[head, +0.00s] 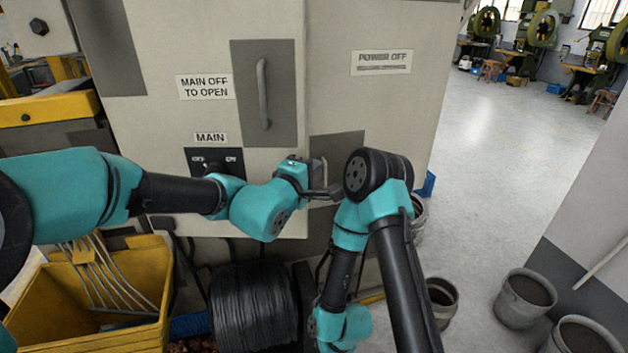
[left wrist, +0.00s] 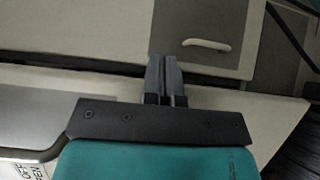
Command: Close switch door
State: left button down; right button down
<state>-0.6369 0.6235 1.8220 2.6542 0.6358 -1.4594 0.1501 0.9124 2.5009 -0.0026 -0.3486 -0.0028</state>
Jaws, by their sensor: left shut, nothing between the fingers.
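The cream switch door (head: 275,210) shows in the head view, with a "MAIN OFF TO OPEN" label (head: 205,87) and a vertical grey handle (head: 263,95). Below the label is the MAIN switch (head: 212,163), partly behind my left arm. My left gripper (head: 328,192) is shut and empty near the door's lower right edge. I cannot tell whether it touches the door or how far the door stands open. In the left wrist view the shut fingers (left wrist: 164,75) point toward a cream panel (left wrist: 115,30) with a handle (left wrist: 206,44). My right gripper is out of view.
My right arm's dark elbow is close beside the left gripper. A "POWER OFF" panel (head: 382,62) lies right of the door. A yellow bin (head: 130,335) and a black coil (head: 253,308) stand below. Buckets (head: 524,298) stand at the lower right; open floor lies beyond.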

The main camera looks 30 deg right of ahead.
pick_arm(q)
jog(key=shift+w+d, duration=0.35)
jog(key=shift+w, duration=0.5)
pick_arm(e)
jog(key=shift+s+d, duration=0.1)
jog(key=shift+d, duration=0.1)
